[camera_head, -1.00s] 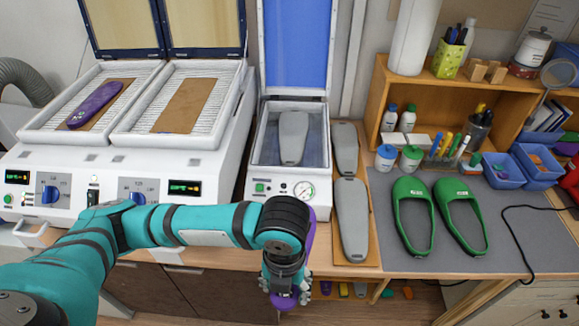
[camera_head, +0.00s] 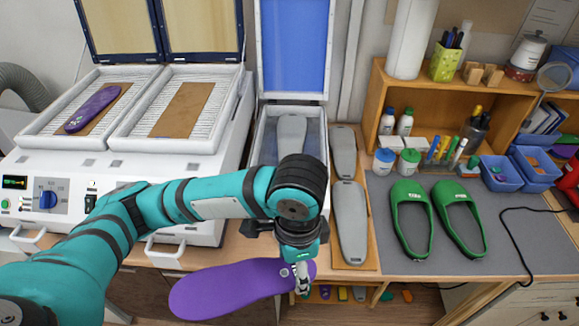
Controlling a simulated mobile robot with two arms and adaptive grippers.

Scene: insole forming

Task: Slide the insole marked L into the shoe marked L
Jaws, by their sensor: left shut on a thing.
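My left gripper (camera_head: 302,277) is shut on a purple insole (camera_head: 225,288) near its right end. The insole lies flat in the air in front of the bench's front edge, pointing left. I cannot read a mark on it. Another purple insole (camera_head: 94,108) lies in the left heater tray. My right gripper is not in view.
Grey foot forms (camera_head: 350,215) lie on a wooden board between the press (camera_head: 262,150) and the grey mat (camera_head: 520,240). Bottles, pens and blue bins (camera_head: 500,176) stand behind the shoes. A black cable (camera_head: 515,225) lies on the right.

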